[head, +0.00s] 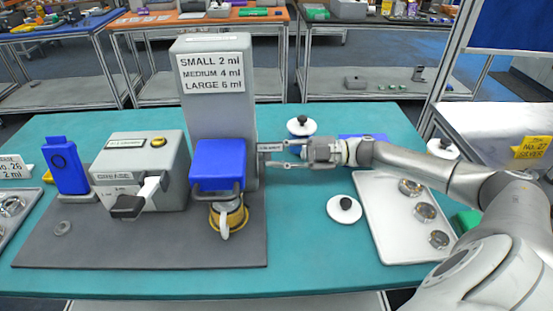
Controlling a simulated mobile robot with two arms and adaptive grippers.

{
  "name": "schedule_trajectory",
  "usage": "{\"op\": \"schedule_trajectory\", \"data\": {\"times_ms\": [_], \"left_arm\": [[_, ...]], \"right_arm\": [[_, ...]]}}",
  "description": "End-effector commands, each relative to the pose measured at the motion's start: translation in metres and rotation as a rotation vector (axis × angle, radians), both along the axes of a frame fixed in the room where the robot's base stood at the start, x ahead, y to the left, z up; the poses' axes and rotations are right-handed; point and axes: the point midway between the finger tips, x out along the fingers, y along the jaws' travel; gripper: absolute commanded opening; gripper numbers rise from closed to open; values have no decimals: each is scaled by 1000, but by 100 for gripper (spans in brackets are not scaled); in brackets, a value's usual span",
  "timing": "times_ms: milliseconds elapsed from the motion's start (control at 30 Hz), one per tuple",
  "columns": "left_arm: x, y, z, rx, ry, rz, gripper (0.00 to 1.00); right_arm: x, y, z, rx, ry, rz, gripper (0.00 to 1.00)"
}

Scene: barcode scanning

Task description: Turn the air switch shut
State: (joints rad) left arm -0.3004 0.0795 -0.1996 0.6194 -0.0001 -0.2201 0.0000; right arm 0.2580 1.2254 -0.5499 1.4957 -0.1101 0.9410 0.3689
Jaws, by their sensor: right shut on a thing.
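A grey machine with a tall column (221,110) stands on a dark mat at the centre of the table. It has a blue front block (219,165) and a yellow ring with a pale nozzle below it. My right gripper (268,156) reaches in from the right, level, against the right side of the column. Its fingers are closed around the air switch there, which they mostly hide, so I cannot tell the switch's position. A small dark label shows by the fingertips. My left gripper is not in view.
A grey printer-like box (147,170) and a blue device (66,166) stand left on the mat (140,252). A white tray (385,232) with metal tins lies right, near white knobbed lids (344,209).

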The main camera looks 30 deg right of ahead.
Motion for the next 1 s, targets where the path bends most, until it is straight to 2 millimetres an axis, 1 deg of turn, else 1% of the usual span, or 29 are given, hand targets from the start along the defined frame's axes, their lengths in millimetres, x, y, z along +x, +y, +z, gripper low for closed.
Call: {"op": "schedule_trajectory", "data": {"times_ms": [33,400,600,800,1000], "left_arm": [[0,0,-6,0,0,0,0],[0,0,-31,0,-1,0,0],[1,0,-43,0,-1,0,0],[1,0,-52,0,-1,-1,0],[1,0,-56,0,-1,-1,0]], "right_arm": [[0,0,-3,-22,-38,-1,0],[0,0,-4,-203,-332,1,0],[0,0,-3,-284,-464,1,0],[0,0,-2,-342,-557,0,0],[0,0,-2,-376,-610,2,0]]}}
